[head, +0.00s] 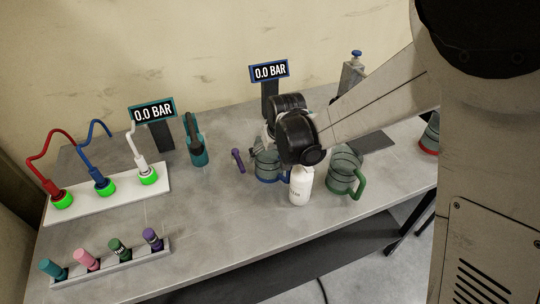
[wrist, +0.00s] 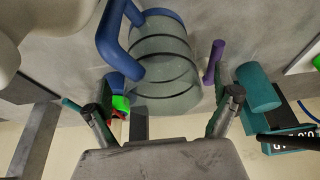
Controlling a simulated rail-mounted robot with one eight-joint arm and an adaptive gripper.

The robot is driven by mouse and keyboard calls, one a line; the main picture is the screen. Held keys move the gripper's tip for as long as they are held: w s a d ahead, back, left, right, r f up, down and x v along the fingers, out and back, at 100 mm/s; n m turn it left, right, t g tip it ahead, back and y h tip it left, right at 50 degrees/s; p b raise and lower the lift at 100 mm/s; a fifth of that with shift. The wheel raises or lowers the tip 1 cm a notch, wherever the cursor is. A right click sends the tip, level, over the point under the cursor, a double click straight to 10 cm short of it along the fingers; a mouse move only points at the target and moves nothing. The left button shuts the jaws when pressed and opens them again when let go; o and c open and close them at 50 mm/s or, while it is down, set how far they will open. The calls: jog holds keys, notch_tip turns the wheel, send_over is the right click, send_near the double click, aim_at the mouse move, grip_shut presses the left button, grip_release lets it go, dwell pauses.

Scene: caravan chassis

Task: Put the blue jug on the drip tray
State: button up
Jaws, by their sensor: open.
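The blue jug (head: 266,172) is a clear, ribbed jug with a blue base and blue handle. It stands on the grey table, partly hidden behind my arm's dark wrist. In the wrist view the jug (wrist: 165,62) is large and close, with its blue handle on the left. My gripper (wrist: 162,101) is open, its two fingers spread to either side of the jug's lower part in the picture. I cannot tell whether a finger touches it. In the head view the fingers are mostly hidden. A dark flat plate (head: 372,143), possibly the drip tray, lies to the right, behind the green jug.
A white bottle (head: 300,187) and a green jug (head: 343,170) stand close to the blue jug's right. A purple piece (head: 238,160) lies to its left. A blue-framed gauge (head: 269,72) stands behind. A teal device (head: 196,145) is further left. The table's front left middle is clear.

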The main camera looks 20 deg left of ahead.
jog(key=v, duration=0.9)
jog(key=s+d+r+m, duration=0.1)
jog(key=s+d+r, duration=0.15)
jog(key=d, duration=0.35)
jog(key=s+d+r+m+t+h, duration=0.1)
jog(key=s+d+r, duration=0.1)
jog(key=d+r, duration=0.35)
jog(key=s+d+r+m, duration=0.1)
jog(key=s+d+r, duration=0.1)
jog(key=d, duration=0.5)
jog(key=s+d+m+t+h, duration=0.1)
jog(key=s+d+m, duration=0.3)
jog(key=s+d, duration=0.8)
jog(key=d+t, duration=0.1)
jog(key=d, duration=0.2)
jog(key=shift+s+r+h, duration=0.2)
jog(key=shift+s+h, duration=0.1)
jog(key=shift+s, duration=0.1)
jog(key=shift+s+d+f, duration=0.1)
jog(key=shift+s+d, duration=0.1)
jog(key=shift+d, duration=0.1)
jog(key=c, duration=1.5)
jog(key=shift+w+a, duration=0.1)
